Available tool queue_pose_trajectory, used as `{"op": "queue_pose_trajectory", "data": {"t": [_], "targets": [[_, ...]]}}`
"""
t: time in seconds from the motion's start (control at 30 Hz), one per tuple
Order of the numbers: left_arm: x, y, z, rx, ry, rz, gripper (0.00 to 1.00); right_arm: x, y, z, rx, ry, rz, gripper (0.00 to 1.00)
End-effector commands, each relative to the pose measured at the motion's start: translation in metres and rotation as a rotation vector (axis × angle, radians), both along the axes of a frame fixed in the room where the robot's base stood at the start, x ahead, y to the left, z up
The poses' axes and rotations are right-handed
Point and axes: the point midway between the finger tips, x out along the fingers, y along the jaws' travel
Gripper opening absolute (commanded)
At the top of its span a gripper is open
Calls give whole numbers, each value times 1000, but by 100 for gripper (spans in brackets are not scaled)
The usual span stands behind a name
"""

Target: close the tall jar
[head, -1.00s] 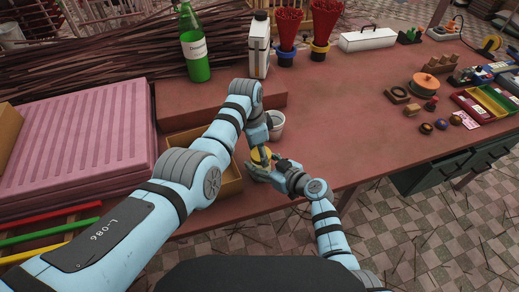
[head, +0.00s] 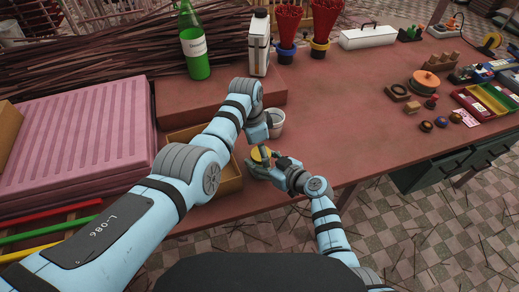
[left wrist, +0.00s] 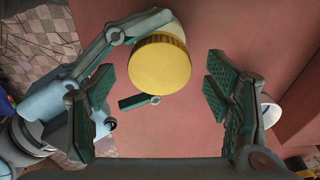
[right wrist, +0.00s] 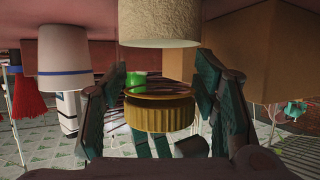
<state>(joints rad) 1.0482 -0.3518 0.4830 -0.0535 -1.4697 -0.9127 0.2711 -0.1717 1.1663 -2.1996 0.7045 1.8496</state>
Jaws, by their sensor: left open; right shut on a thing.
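The yellow ribbed lid (head: 259,153) sits near the table's front edge, between my two grippers. In the left wrist view the lid (left wrist: 160,64) shows from its flat top. My left gripper (left wrist: 160,98) is open, its fingers on either side and apart from the lid. My right gripper (right wrist: 153,95) is shut on the tall jar, its fingers reaching around below the lid. In the right wrist view, pale contents of the jar (right wrist: 160,22) and the ribbed lid (right wrist: 158,115) line up, with a see-through stretch between. Whether the lid is fully seated, I cannot tell.
A white cup (head: 276,122) stands just behind the jar. A green bottle (head: 197,62) and a white container (head: 259,48) stand behind.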

Motion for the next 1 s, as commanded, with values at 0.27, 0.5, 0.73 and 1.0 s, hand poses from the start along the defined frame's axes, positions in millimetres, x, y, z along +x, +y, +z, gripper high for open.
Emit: {"op": "queue_pose_trajectory", "data": {"t": [0.27, 0.5, 0.73, 1.0], "targets": [[0, 0, 36, -1, -1, 0, 72, 0, 0, -1, -1, 1, 0, 0], [0, 0, 40, -1, 0, 0, 72, 0, 0, -1, -1, 2, 0, 0], [0, 0, 40, -1, 0, 0, 96, 0, 0, -1, 0, 2, 1, 0], [0, 0, 40, -1, 0, 0, 96, 0, 0, -1, 0, 2, 1, 0]]}}
